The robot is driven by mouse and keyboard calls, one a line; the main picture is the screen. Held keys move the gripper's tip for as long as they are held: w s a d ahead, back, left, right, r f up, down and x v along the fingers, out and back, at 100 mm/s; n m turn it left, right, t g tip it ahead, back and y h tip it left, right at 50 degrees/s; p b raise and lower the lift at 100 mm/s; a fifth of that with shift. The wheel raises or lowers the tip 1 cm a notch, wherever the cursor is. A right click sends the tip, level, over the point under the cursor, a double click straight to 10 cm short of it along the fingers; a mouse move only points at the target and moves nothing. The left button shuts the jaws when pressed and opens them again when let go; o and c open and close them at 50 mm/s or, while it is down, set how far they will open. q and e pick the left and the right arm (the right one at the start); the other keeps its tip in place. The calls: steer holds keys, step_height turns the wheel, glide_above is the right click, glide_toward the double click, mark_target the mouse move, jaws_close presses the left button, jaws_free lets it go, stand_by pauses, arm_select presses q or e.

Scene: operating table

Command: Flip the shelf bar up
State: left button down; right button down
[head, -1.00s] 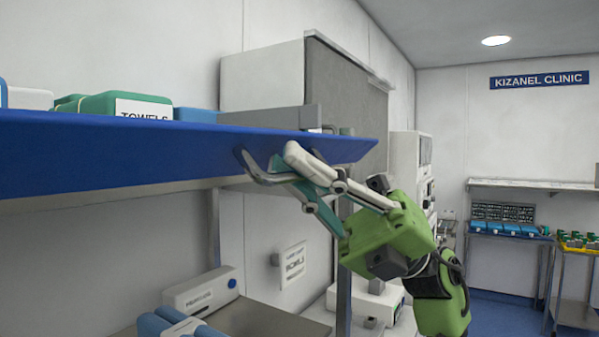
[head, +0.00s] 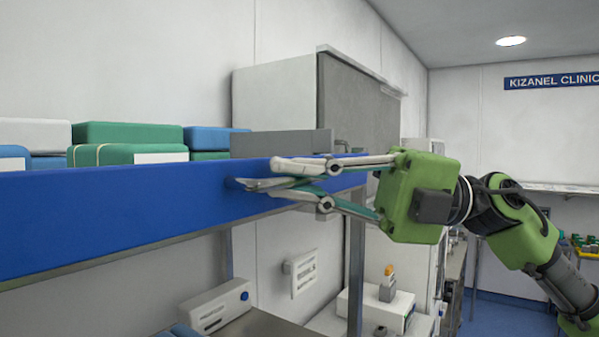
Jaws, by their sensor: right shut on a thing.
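The shelf bar (head: 120,208) is the long blue panel along the front edge of the upper shelf. Its broad blue face is turned towards me and narrows to the right. My right gripper (head: 266,176) reaches in from the right, nearly level, and is shut on the bar's small metal handle near its right part. The fingers cover most of the handle, so the exact contact is hidden. My left gripper is not in view.
Green boxes (head: 127,135), blue boxes (head: 216,138) and a long grey box (head: 281,144) stand on the shelf behind the bar. A metal post (head: 356,265) stands below, right of a white device (head: 214,307). A grey-fronted cabinet (head: 358,104) is behind.

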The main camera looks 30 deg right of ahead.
steer(key=shift+r, duration=0.15)
stand_by(0.4)
steer(key=c, duration=2.4)
jaws_free()
steer(key=shift+c, duration=0.2)
steer(key=shift+s+d, duration=0.1)
steer(key=shift+d, duration=0.05)
steer(key=v, duration=1.1)
steer(key=shift+d, duration=0.4)
steer(key=shift+s+r, duration=0.1)
